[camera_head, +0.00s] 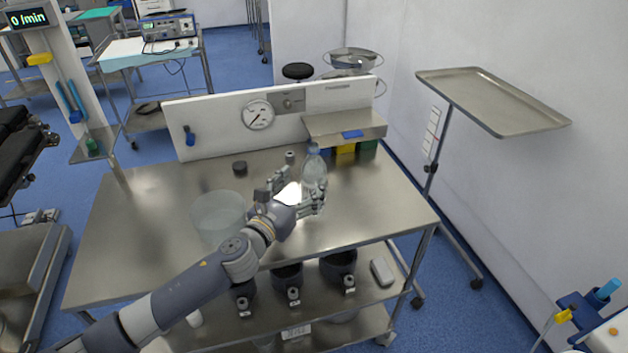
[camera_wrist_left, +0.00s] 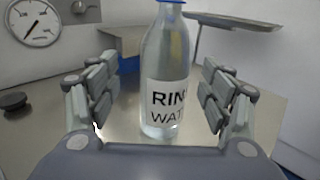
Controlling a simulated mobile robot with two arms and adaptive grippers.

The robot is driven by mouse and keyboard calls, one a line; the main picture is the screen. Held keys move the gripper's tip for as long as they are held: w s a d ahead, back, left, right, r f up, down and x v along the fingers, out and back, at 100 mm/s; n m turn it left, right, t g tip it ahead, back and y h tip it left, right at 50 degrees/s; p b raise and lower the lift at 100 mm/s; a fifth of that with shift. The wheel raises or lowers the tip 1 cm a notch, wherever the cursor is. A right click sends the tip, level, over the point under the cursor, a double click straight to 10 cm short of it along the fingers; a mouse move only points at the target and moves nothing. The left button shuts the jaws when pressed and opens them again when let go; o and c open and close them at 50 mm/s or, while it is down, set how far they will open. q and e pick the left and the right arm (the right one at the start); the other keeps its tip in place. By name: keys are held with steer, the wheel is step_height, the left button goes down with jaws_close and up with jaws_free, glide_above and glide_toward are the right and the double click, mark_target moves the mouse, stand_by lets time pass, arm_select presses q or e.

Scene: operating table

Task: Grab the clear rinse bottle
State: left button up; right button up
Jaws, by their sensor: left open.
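The clear rinse bottle (camera_head: 314,172) stands upright on the steel table, toward its back right. It also shows in the left wrist view (camera_wrist_left: 167,70), with a blue cap and a white label reading "RIN… WAT…". My left gripper (camera_head: 298,184) is open, with its fingers on either side of the bottle. In the left wrist view my left gripper (camera_wrist_left: 162,98) shows a gap between each finger and the bottle. The bottle's lower part is partly hidden by the gripper in the head view. My right gripper is not in view.
A clear basin (camera_head: 218,213) stands on the steel table (camera_head: 130,215) left of my arm. A dark round cap (camera_head: 239,168) lies behind it. A raised shelf (camera_head: 345,126) and a back panel with a gauge (camera_head: 258,114) stand behind the bottle. The table's right side is clear.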

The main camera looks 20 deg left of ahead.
mark_target(308, 183)
arm_select(q)
steer(key=w, duration=0.1)
steer(key=w+d, duration=0.1)
steer(key=w, duration=0.1)
steer(key=shift+w+d+f, duration=0.1)
steer(key=shift+w+d, duration=0.05)
steer(key=shift+w, duration=0.05)
steer(key=shift+w+d, duration=0.1)
steer(key=shift+w, duration=0.3)
steer(key=shift+w+f, duration=0.1)
steer(key=shift+w, duration=0.05)
steer(key=shift+c, duration=0.9)
steer(key=c, duration=1.3)
steer(key=shift+c, duration=0.2)
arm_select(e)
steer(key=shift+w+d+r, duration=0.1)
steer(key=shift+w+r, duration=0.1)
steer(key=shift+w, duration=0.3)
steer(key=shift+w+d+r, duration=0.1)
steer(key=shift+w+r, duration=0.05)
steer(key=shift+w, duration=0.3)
